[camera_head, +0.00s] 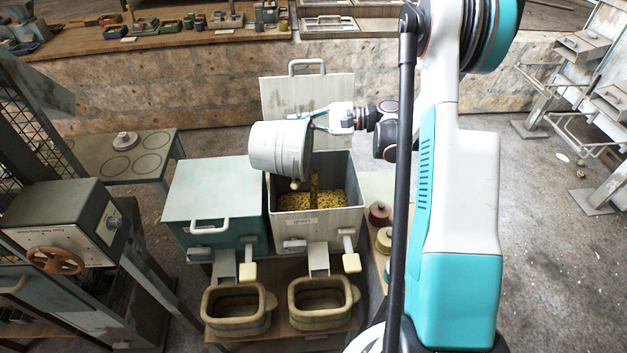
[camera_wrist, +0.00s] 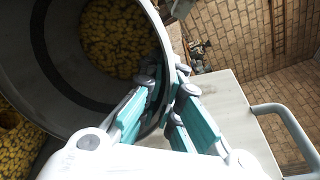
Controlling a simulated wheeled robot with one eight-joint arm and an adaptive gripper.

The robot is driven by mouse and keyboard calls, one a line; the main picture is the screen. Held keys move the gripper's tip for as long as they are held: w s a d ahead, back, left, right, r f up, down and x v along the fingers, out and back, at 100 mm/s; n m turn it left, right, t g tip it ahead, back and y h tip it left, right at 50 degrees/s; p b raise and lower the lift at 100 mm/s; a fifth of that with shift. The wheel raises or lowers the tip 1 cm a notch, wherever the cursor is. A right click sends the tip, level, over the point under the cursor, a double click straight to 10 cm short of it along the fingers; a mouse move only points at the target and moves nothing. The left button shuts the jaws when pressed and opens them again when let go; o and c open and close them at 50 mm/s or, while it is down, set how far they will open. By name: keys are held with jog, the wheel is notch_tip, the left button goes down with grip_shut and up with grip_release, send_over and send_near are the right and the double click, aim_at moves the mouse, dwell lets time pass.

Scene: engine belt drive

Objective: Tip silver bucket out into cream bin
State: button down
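The silver bucket (camera_head: 278,149) hangs tipped on its side above the open cream bin (camera_head: 335,222). My gripper (camera_head: 318,122) is shut on the bucket's rim. In the wrist view, my gripper's teal fingers (camera_wrist: 168,112) pinch the bucket wall (camera_wrist: 45,75). Yellow pieces (camera_wrist: 120,37) show inside the bucket in the wrist view. Yellow pieces (camera_head: 328,201) also lie in the bin.
The bin's lid (camera_head: 330,92) stands open behind it. A teal bin (camera_head: 212,195) with its lid shut stands to the left. Two tan tubs (camera_head: 322,311) (camera_head: 237,322) sit in front below the chutes. Small round pots (camera_head: 380,212) stand to the right. A grey machine (camera_head: 65,232) is at left.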

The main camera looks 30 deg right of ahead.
jog(key=shift+s+d+r+t+y+b, duration=0.15)
jog(key=shift+s+d+t+y+b, duration=0.5)
jog(key=shift+b, duration=0.7)
dwell(1.6)
jog(key=shift+w+a+r+g+p, duration=0.15)
jog(key=shift+w+r+g+p, duration=0.15)
jog(key=shift+p, duration=0.4)
jog(key=shift+w+a+f+h+p, duration=0.15)
jog(key=shift+a+f+h+p, duration=0.2)
jog(key=shift+h, duration=0.1)
jog(key=shift+f, duration=0.1)
jog(key=shift+s+d+y+b, duration=0.4)
jog(key=shift+d+y+b, duration=0.15)
jog(key=shift+b, duration=0.55)
jog(key=shift+r, duration=0.2)
jog(key=shift+w+a+h+p, duration=0.1)
jog(key=shift+h+p, duration=0.15)
jog(key=shift+p, duration=0.15)
jog(key=shift+f, duration=0.1)
